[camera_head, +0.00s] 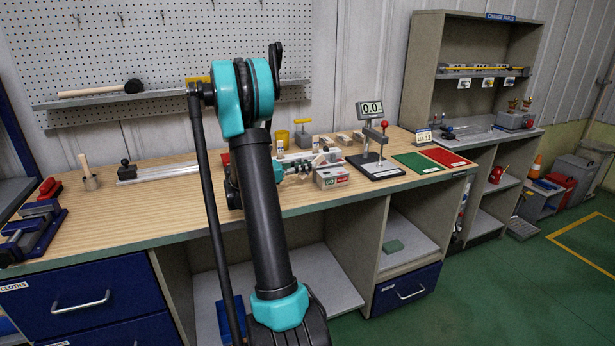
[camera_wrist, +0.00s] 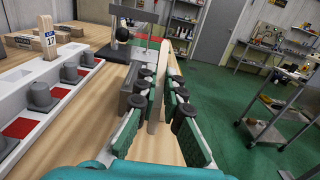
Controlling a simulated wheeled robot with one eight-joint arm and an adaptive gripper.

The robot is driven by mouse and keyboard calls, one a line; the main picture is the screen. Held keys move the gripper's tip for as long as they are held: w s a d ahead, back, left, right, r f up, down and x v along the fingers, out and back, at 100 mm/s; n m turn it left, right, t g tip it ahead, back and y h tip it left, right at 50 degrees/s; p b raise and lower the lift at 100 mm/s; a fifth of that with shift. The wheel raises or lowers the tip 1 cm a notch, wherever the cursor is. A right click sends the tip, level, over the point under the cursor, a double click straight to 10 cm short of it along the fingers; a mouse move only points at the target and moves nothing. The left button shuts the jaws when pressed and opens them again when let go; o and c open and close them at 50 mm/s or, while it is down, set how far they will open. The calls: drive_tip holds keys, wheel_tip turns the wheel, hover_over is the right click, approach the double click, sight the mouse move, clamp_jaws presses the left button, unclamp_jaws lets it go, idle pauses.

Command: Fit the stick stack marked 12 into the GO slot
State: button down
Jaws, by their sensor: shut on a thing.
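My gripper (camera_wrist: 163,88) is shut on a narrow pale wooden piece (camera_wrist: 155,108) that stands upright between its green-padded fingers in the wrist view. It looks like a stick stack, but no number can be read on it. The slot opening cannot be made out. A wooden stack marked 17 (camera_wrist: 47,38) stands upright at the left in the wrist view.
A white rack (camera_wrist: 45,118) with grey knobs and red patches runs along the left in the wrist view. A display stand reading 0.0 (camera_head: 371,108) is right of the gauge box. Green (camera_head: 417,163) and red (camera_head: 447,157) mats lie farther right.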

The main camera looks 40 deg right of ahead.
sight(307, 175)
drive_tip(key=shift+f, duration=2)
drive_tip(key=shift+f, duration=0.2)
drive_tip(key=c, duration=1.6)
unclamp_jaws()
drive_tip(key=shift+c, duration=0.2)
drive_tip(key=shift+a, duration=0.1)
drive_tip(key=v, duration=1.7)
drive_tip(key=shift+s+a+r, duration=0.1)
drive_tip(key=shift+a+r, duration=0.05)
drive_tip(key=shift+r, duration=0.1)
drive_tip(key=shift+s, duration=0.1)
